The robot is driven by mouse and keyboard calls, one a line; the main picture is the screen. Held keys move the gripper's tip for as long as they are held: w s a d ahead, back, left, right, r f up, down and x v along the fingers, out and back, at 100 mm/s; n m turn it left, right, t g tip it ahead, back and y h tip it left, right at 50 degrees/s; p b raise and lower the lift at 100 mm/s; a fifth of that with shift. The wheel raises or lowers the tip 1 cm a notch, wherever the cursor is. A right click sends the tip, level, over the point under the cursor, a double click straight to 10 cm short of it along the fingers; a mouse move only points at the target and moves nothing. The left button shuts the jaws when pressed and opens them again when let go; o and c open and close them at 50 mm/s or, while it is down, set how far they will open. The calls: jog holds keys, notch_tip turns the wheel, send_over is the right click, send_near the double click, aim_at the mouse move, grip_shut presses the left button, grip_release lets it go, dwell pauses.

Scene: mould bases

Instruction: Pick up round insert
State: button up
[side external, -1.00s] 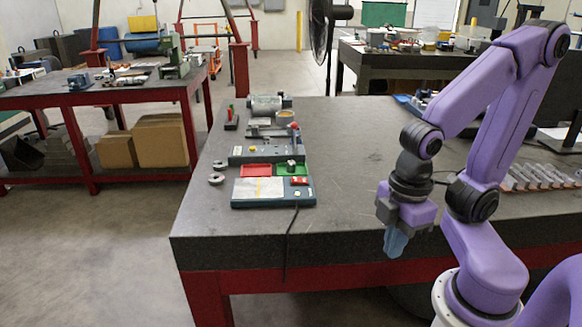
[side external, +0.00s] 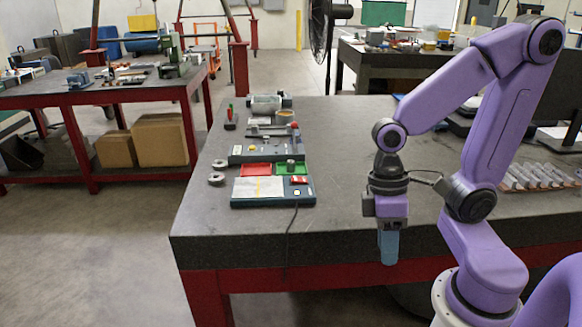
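My gripper (side external: 389,262) points straight down at the right, by the front edge of the dark table. Its blue fingers are seen nearly edge-on, so I cannot tell whether they are apart. No held part shows at their tips. A small dark round piece (side external: 291,163) stands upright in the green tray (side external: 283,170) of the teal base (side external: 272,203); it may be the round insert. My gripper is well to the right of it and not touching it. Two grey ring-like pieces, one a near ring (side external: 216,179) and one a far ring (side external: 219,164), lie left of the base.
A red tray (side external: 257,169) sits beside the green one. A second base (side external: 254,154), a grey cylindrical device (side external: 266,104) and a red-and-green item (side external: 231,117) stand behind. A cable (side external: 289,244) hangs over the front edge. The table between the bases and my gripper is clear.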

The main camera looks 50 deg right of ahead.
jog(key=w+m+y, duration=0.7)
jog(key=w+m, duration=0.2)
jog(key=m, duration=0.6)
jog(key=m+t+h, duration=0.4)
jog(key=m+t, duration=1.1)
jog(key=m, duration=0.9)
send_near(294, 162)
jog(key=x, duration=0.3)
jog(key=shift+s+a+f, duration=0.1)
jog(key=shift+a+f, duration=0.1)
jog(key=shift+x, duration=3.25)
jog(key=shift+d+r, duration=0.1)
jog(key=shift+r, duration=0.1)
